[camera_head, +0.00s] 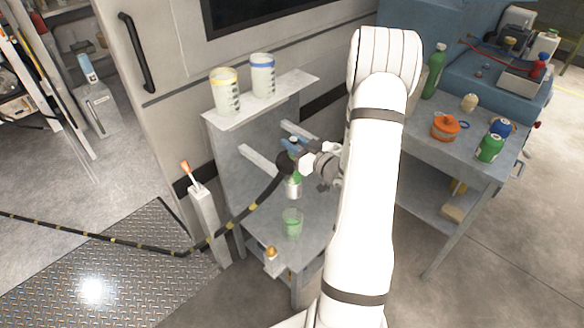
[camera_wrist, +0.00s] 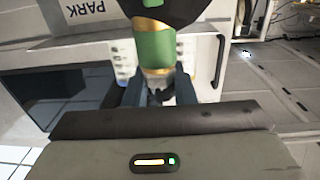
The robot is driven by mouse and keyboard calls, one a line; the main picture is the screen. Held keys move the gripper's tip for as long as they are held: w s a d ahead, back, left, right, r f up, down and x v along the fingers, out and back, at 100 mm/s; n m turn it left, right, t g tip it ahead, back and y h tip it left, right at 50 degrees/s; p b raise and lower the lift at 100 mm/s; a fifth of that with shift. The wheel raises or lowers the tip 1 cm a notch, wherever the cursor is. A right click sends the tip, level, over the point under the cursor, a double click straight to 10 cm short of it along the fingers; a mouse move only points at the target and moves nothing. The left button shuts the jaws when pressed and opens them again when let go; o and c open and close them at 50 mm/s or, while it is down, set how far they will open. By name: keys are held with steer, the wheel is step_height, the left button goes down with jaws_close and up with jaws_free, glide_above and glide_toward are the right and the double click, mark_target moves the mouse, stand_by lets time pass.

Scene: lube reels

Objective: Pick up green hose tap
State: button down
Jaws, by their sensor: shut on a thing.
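The green hose tap (camera_head: 296,174) is beside the grey stand, partly hidden by my gripper (camera_head: 307,161). A black hose with yellow bands (camera_head: 240,212) runs from it down to the left. In the wrist view the tap's green body (camera_wrist: 155,47) shows brass-coloured parts above and below it, with a black part at the top. My gripper (camera_wrist: 159,90) is shut on the tap, its dark fingers on either side of its lower end. The exact contact is partly hidden.
A green cup (camera_head: 291,222) stands on the stand's lower shelf (camera_head: 315,235). Two white tubs (camera_head: 225,92) sit on the upper shelf. A post with an orange handle (camera_head: 203,215) is at left. A cluttered side table (camera_head: 428,152) is at right.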

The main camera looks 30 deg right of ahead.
steer(key=shift+r, duration=0.15)
stand_by(0.3)
steer(key=shift+r, duration=4.9)
